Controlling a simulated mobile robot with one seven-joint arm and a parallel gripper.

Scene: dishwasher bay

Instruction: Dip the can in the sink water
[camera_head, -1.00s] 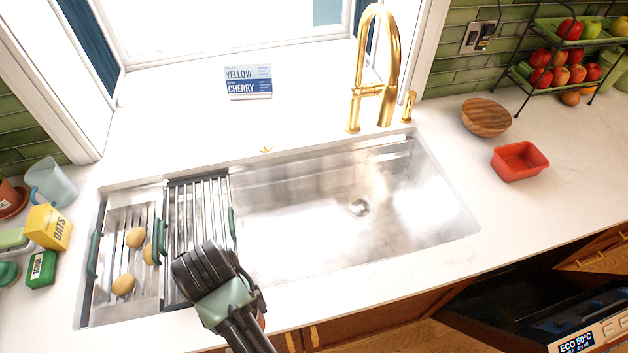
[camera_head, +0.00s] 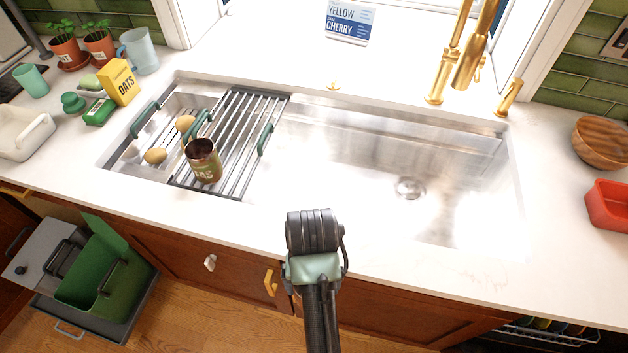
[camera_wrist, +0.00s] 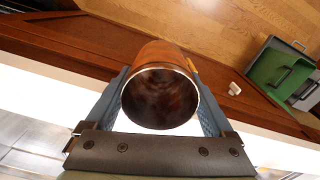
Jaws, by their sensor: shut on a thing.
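A brown open-topped can (camera_wrist: 160,100) is held in my gripper (camera_wrist: 160,78) in the wrist view, a blue finger on each side. The can's rim faces the camera. The head view shows my arm, but the gripper and the held can are hidden behind it. Another open brown can (camera_head: 204,162) with lettering stands at the drying rack's left side, with no fingers around it. The steel sink (camera_head: 350,190) is bright and reflective; I cannot make out a water surface. In the wrist view the held can appears over the counter's front edge.
The rack (camera_head: 250,110) and a strainer tray (camera_head: 150,135) with potatoes fill the sink's left end. The gold faucet (camera_head: 465,60) rises behind the basin. The basin's middle and right are clear. A green bin (camera_head: 105,275) stands pulled out at lower left.

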